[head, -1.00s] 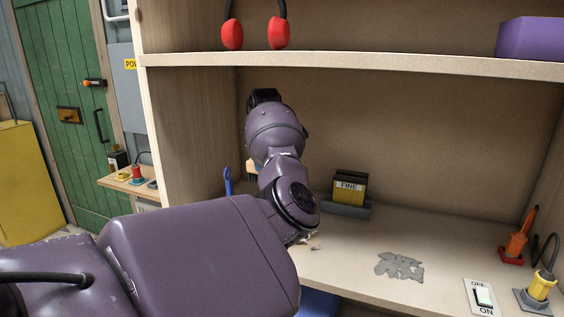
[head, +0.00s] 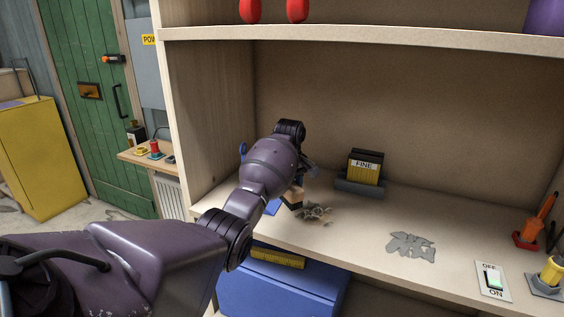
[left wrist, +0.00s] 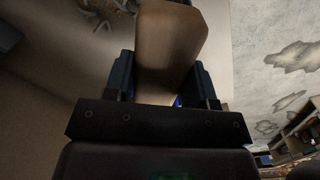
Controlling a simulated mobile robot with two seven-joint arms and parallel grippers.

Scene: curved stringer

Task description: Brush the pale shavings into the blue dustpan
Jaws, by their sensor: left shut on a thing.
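The pale shavings (head: 315,213) lie in a small curly heap on the bench top, just right of the brush. They also show at the top of the left wrist view (left wrist: 105,10). A brush with a wooden body (head: 292,197) is held by my left gripper (head: 306,178). In the left wrist view its tan wooden part (left wrist: 170,45) sits between the fingers of the gripper (left wrist: 163,80). A blue piece (head: 272,207), apparently the dustpan, shows beside the brush at the bench's front edge, mostly hidden by my arm. My right gripper is out of view.
Flat grey scraps (head: 412,245) lie to the right. A holder with a block marked FINE (head: 366,168) stands behind. A switch plate (head: 492,281) and orange-handled tool (head: 546,205) are at the right. A shelf (head: 370,43) runs overhead. A blue box (head: 285,285) is below the bench.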

